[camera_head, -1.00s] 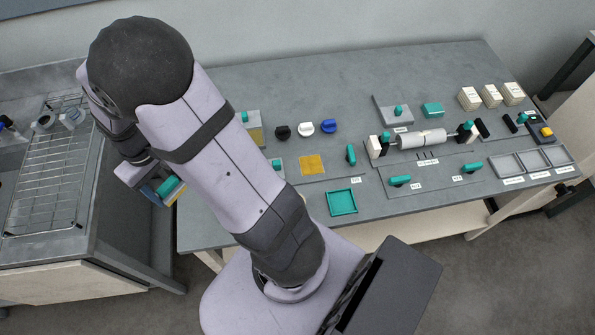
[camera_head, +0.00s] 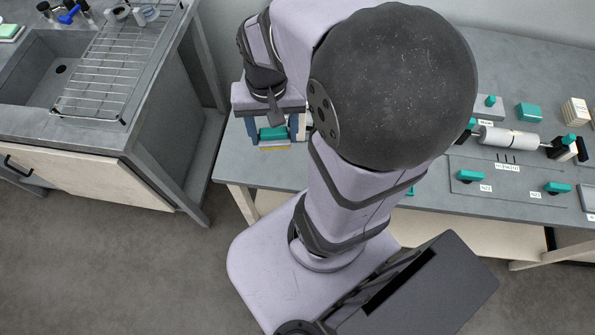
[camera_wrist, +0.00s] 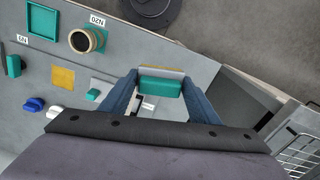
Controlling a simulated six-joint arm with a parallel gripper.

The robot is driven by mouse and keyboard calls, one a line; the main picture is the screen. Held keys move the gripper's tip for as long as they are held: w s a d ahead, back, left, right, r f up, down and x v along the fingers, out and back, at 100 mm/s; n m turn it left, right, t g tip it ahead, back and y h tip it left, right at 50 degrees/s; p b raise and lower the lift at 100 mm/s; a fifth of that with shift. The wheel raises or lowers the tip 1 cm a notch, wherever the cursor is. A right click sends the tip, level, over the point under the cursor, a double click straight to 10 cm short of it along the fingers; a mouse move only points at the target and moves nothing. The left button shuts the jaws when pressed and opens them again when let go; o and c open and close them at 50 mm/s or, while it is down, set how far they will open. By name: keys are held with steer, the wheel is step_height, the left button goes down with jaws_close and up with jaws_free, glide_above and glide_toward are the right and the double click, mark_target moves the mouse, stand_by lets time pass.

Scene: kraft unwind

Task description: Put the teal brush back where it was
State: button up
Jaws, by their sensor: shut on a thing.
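The teal brush (camera_head: 273,133) is between the fingers of my gripper (camera_head: 271,127), which is shut on it. A pale yellow strip shows under its teal body in the head view. In the wrist view the brush (camera_wrist: 160,86) lies across between both blue fingers of my gripper (camera_wrist: 158,92), with a grey strip along its far side. It is held over the left end of the grey worktable (camera_head: 236,165). I cannot tell its height above the table. My arm hides much of the tabletop in the head view.
The wrist view shows a yellow square (camera_wrist: 63,77), a teal tray (camera_wrist: 42,20), a teal holder with a round ring (camera_wrist: 85,40), and blue (camera_wrist: 33,104) and white (camera_wrist: 55,111) knobs. A sink counter with a wire rack (camera_head: 120,60) stands left, across a gap.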

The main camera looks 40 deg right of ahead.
steer(key=s+d+f+m+b, duration=0.1)
steer(key=d+f+b, duration=0.3)
steer(key=b, duration=0.4)
steer(key=shift+s+d+f+m, duration=0.3)
steer(key=shift+d+m, duration=0.25)
steer(key=shift+m, duration=0.25)
steer(key=shift+f+b, duration=0.5)
steer(key=shift+f, duration=4.45)
steer(key=shift+f, duration=0.2)
steer(key=o, duration=0.9)
steer(key=shift+o, duration=0.2)
step_height(320, 180, up, 12)
steer(key=p, duration=0.1)
steer(key=shift+r, duration=0.2)
